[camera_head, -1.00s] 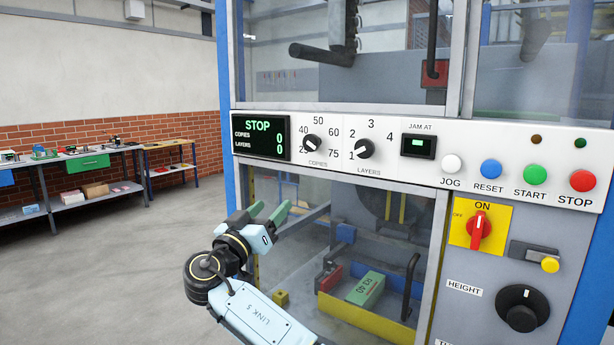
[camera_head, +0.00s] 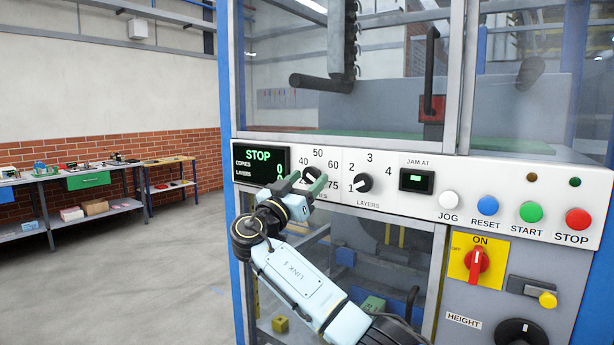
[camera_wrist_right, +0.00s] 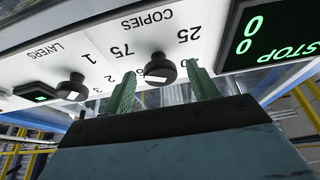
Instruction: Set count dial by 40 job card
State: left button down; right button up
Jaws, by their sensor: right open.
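The count dial, a black knob marked COPIES (camera_head: 311,174), sits on the white control panel with 25, 40, 50, 60 and 75 around it. It is partly hidden by my right gripper (camera_head: 304,181) in the head view. The upside-down right wrist view shows the dial (camera_wrist_right: 160,67) between the two green fingers of the right gripper (camera_wrist_right: 163,82), which are open and stand either side of it. I cannot tell if they touch it, or its exact setting. The display (camera_head: 262,165) reads STOP, copies 0, layers 0. I cannot make out a job card. My left gripper is not in view.
The LAYERS knob (camera_head: 363,183) is just right of the count dial, pointing near 1. JOG (camera_head: 449,200), RESET (camera_head: 488,205), START (camera_head: 531,212) and STOP (camera_head: 578,219) buttons lie further right. A red switch (camera_head: 477,262) is below. Open floor lies left.

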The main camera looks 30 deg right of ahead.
jog(key=shift+w+d+r, duration=0.1)
jog(key=shift+d, duration=0.2)
jog(key=c, duration=1)
